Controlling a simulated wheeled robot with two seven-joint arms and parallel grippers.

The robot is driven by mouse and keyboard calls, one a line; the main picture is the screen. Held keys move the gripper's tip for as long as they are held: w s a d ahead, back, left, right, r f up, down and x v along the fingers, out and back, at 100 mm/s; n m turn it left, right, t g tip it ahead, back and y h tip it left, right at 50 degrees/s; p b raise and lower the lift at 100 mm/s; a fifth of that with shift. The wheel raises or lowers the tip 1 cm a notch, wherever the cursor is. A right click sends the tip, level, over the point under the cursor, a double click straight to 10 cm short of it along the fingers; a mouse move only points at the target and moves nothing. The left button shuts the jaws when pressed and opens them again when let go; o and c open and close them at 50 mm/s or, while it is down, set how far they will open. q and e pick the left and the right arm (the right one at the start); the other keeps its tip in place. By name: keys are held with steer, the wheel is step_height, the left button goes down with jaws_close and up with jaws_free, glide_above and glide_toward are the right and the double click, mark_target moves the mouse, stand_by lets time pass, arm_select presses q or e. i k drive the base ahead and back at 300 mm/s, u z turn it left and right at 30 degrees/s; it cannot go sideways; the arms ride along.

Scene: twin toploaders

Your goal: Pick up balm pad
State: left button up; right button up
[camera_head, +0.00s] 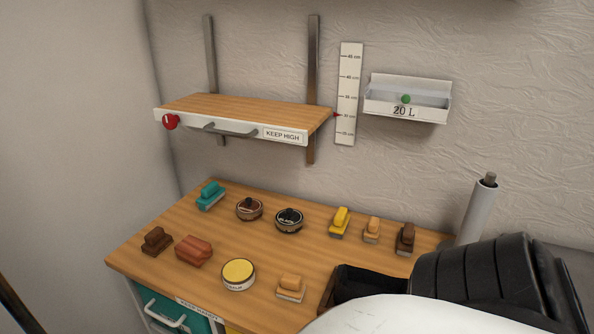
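A round tin with a yellow top (238,273) stands at the front of the wooden bench, its label too small to read surely. A tan pad with a block grip (291,287) lies just right of it. A yellow pad (339,222) and another tan pad (371,230) stand at the back right. I cannot tell from labels which pad is the balm pad. Neither of my grippers shows. A white and black part at the lower right, likely my own arm, hides the bench's right front.
The bench (215,234) also holds a teal brush (210,196), two dark round tins (289,220), a dark brown brush (157,241), a reddish block (194,251) and a brown brush (405,239). A dark box (360,283) is partly hidden. A shelf (240,112) hangs above.

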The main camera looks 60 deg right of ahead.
mark_target(291, 288)
steer(key=k, duration=0.25)
steer(key=u, duration=1.45)
steer(key=i, duration=0.85)
steer(key=z, duration=3.95)
steer(key=i, duration=0.5)
steer(key=u, duration=0.15)
